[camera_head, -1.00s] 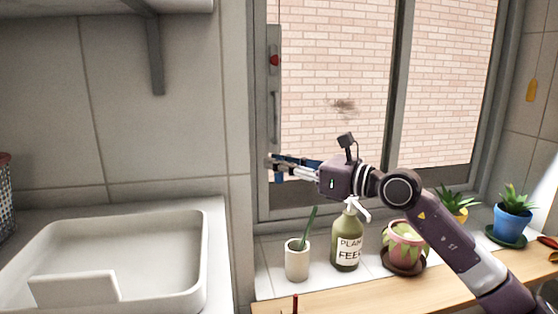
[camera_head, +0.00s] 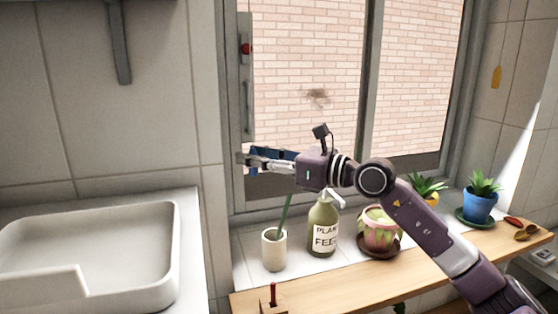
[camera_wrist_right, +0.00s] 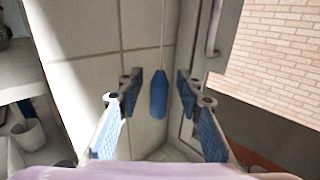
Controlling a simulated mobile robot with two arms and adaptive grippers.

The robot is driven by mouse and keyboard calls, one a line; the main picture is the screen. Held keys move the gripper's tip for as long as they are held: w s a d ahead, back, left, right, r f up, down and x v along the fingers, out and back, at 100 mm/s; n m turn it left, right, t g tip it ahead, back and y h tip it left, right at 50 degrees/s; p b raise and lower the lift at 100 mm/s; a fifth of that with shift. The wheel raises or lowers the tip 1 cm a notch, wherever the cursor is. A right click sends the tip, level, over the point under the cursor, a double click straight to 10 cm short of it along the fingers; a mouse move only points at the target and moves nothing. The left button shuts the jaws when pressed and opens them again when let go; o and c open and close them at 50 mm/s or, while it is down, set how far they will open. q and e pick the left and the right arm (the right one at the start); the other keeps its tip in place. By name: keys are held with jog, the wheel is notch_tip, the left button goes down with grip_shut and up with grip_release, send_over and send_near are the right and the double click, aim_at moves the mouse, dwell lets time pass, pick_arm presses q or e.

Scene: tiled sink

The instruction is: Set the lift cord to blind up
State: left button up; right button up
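The lift cord hangs in the right wrist view as a thin pale line, with a blue cord handle (camera_wrist_right: 158,93) at its lower end, near the tiled corner beside the window. My right gripper (camera_wrist_right: 160,82) is open, its blue-padded fingers spread on either side of the handle in that view. The handle looks slightly beyond the fingertips; contact cannot be told. In the head view the right gripper (camera_head: 245,158) is at the window's left edge, and the handle is mostly hidden by its fingers. My left gripper is not in view. The blind itself does not show.
A window frame (camera_head: 366,75) stands behind my arm. Below are a white cup (camera_head: 274,252), a green plant-feed bottle (camera_head: 322,235), a pink pot (camera_head: 378,230) and a blue pot (camera_head: 480,207) on the sill. A sink (camera_head: 165,250) is at left.

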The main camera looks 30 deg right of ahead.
jog(key=v, duration=1.1)
jog(key=shift+s+d, duration=0.15)
jog(key=shift+s, duration=0.05)
dwell(0.4)
